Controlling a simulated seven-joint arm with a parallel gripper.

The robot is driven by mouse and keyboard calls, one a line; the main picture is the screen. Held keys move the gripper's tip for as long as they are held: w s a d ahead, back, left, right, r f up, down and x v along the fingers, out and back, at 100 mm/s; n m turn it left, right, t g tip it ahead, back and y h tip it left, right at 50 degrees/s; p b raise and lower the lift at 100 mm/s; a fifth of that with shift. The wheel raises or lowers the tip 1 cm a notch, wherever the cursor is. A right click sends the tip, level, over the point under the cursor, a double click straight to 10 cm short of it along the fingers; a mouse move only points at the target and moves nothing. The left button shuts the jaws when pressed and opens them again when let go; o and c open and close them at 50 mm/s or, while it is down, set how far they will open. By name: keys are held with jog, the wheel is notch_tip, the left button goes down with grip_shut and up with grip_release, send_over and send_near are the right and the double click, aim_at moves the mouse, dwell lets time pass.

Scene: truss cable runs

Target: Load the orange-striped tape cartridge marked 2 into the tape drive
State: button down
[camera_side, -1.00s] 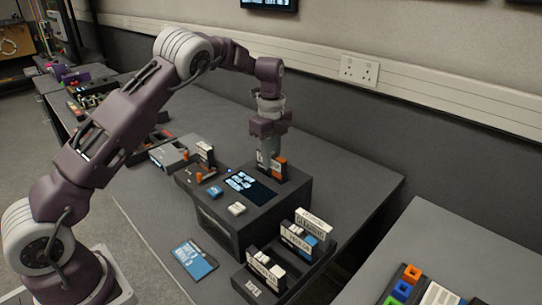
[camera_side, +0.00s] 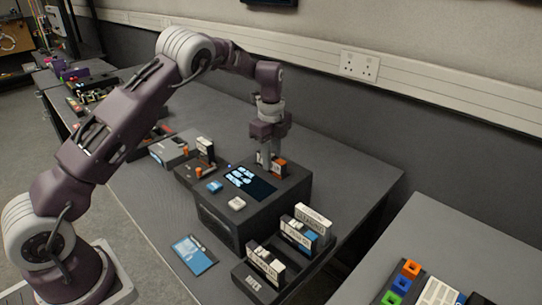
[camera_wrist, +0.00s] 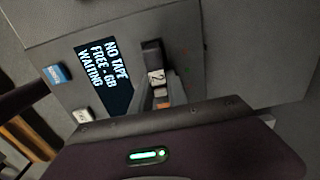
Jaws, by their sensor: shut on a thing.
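The tape drive (camera_side: 222,222) is a dark box on the bench. Its top screen (camera_wrist: 103,65) reads "NO TAPE", "FREE . GB" and "WAITING" in the wrist view. My gripper (camera_side: 267,166) points down over the drive's top, beside the screen, shut on the cartridge (camera_side: 279,168). In the wrist view the cartridge (camera_wrist: 153,58) shows a dark end, a white label marked 2 and some orange between my fingers (camera_wrist: 167,92). The cartridge stands at the drive's top; its lower end is hidden, so I cannot tell how deep it sits in the slot.
A rack (camera_side: 246,283) with several white-labelled cartridges stands in front of the drive. A blue card (camera_side: 194,255) lies on the bench to its left. A blue button (camera_wrist: 57,74) and a white button (camera_wrist: 82,115) sit beside the screen. A grey device (camera_side: 170,150) stands behind.

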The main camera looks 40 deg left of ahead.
jog(key=shift+f, duration=0.1)
jog(key=c, duration=1.2)
grip_release()
jog(key=o, duration=0.3)
